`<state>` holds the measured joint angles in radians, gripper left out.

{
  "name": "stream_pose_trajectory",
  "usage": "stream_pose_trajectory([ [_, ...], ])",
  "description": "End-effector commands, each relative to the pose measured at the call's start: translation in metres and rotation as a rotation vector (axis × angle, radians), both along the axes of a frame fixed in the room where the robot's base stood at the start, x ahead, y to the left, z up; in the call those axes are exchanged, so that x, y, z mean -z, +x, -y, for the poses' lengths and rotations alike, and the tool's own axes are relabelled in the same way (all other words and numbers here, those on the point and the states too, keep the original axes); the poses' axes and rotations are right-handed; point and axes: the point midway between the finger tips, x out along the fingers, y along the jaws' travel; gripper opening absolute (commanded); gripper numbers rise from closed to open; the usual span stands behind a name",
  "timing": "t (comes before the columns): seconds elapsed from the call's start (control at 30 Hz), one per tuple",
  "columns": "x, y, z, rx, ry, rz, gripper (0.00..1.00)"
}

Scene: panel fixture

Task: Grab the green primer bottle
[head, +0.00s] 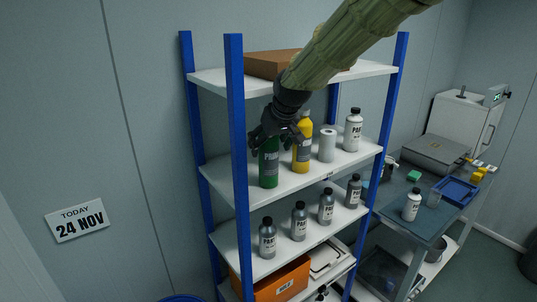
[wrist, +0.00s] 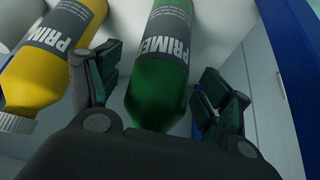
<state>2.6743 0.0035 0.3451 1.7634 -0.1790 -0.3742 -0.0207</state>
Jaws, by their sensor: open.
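The green primer bottle (head: 268,166) stands on the shelf second from the top, at its left end. My gripper (head: 276,136) is at the upper part of this bottle and hides its top in the head view. In the wrist view the green bottle (wrist: 160,85) lies between the two open fingers of my gripper (wrist: 158,98). The fingers stand on either side of it, and I see no clear contact. A yellow primer bottle (head: 302,150) stands just right of it; it also shows in the wrist view (wrist: 45,65), beside the left finger.
A grey-white bottle (head: 327,145) and a white bottle (head: 353,130) stand further right on that shelf. Several grey bottles (head: 299,222) stand on the shelf below. A blue post (head: 236,130) rises close to my gripper. A brown box (head: 270,64) sits on the top shelf.

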Motion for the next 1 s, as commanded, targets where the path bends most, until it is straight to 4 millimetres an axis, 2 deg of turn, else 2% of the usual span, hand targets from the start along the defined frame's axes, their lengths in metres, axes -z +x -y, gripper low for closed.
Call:
stream_pose_trajectory([
  [0.37, 0.0056, 0.0029, -0.0012, 0.000, 0.000, 0.000, 0.76],
  [0.67, 0.0054, 0.0027, -0.0013, 0.000, 0.000, 0.000, 0.22],
  [0.7, 0.0047, 0.0030, -0.0013, 0.000, 0.001, 0.002, 0.19],
  [1.0, 0.0046, 0.0031, -0.0013, 0.000, 0.001, 0.002, 0.19],
])
